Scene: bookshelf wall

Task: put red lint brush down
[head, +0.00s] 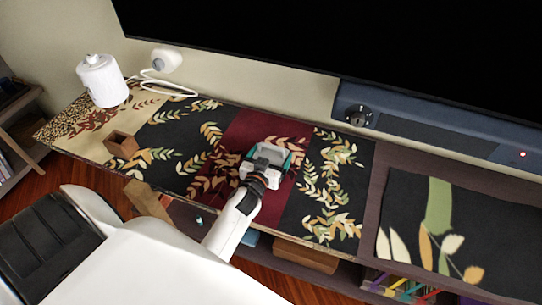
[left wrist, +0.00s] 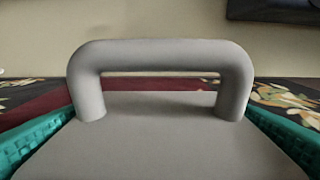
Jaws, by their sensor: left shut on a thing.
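My left gripper (head: 270,158) is over the dark red band of the patterned cloth (head: 240,132) on the long shelf top. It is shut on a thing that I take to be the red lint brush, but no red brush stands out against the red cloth. In the left wrist view a grey block with an arched grey handle (left wrist: 160,48) fills the middle, with teal finger sides at both edges. It hides what lies between the fingertips. I cannot tell whether the thing touches the cloth. My right gripper is not in view.
A white cylinder-shaped device (head: 101,82) and a small white corded device (head: 166,60) stand at the far left. A small brown open box (head: 121,144) is near the front edge. A dark blue bar (head: 430,132) and large black screen (head: 340,40) line the back. The right cloth (head: 455,235) is clear.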

